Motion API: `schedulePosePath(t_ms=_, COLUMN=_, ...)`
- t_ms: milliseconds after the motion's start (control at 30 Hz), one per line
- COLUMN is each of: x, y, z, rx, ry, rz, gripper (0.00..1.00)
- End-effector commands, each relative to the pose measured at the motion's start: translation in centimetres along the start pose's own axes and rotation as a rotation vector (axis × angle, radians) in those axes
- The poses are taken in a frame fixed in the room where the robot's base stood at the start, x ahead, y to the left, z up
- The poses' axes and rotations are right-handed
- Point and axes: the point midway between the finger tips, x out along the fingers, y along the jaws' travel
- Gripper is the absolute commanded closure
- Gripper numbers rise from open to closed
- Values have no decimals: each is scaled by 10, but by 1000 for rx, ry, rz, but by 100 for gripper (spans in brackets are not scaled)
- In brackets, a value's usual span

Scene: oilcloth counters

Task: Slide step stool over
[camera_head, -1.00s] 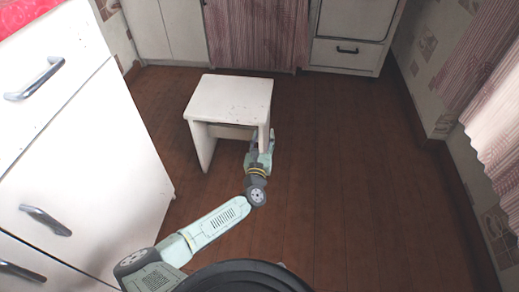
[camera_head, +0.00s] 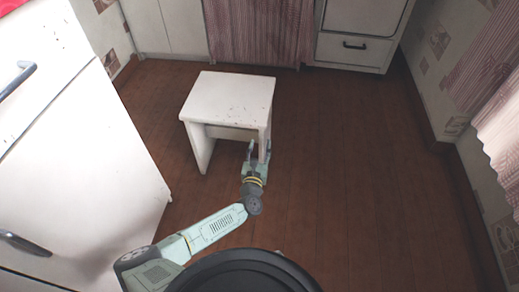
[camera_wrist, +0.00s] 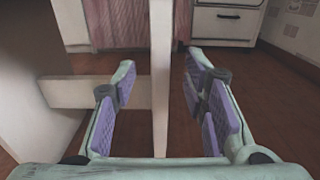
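The white step stool (camera_head: 228,98) stands upright on the brown floor in the head view, with worn specks on its top. My gripper (camera_head: 258,153) is low at the stool's near right leg. In the wrist view, my gripper (camera_wrist: 160,95) is open, with its purple-padded fingers on either side of the leg panel's edge (camera_wrist: 160,70). Gaps show between the pads and the panel on both sides. The stool's crossbar (camera_wrist: 90,91) runs left from the panel, behind the left finger.
A white cabinet with a drawer (camera_head: 350,52) and a striped curtain (camera_head: 258,32) line the back. The wooden floor (camera_head: 345,170) right of the stool is clear up to the papered wall (camera_head: 440,75).

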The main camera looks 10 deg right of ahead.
Motion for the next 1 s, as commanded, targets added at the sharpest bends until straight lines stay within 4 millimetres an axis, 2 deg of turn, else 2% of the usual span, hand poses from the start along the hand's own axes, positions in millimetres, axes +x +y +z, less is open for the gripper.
schedulePosePath(t_ms=300, x=55, y=-2, z=-2, rx=2, ry=0, rz=-3, gripper=60)
schedulePosePath(t_ms=500, x=85, y=-1, z=-2, rx=2, ry=2, rz=-2, gripper=60)
schedulePosePath(t_ms=700, x=98, y=-1, z=-1, rx=1, ry=1, rz=-1, gripper=60)
schedulePosePath(t_ms=1000, x=100, y=0, z=0, rx=-1, ry=1, rz=0, gripper=60)
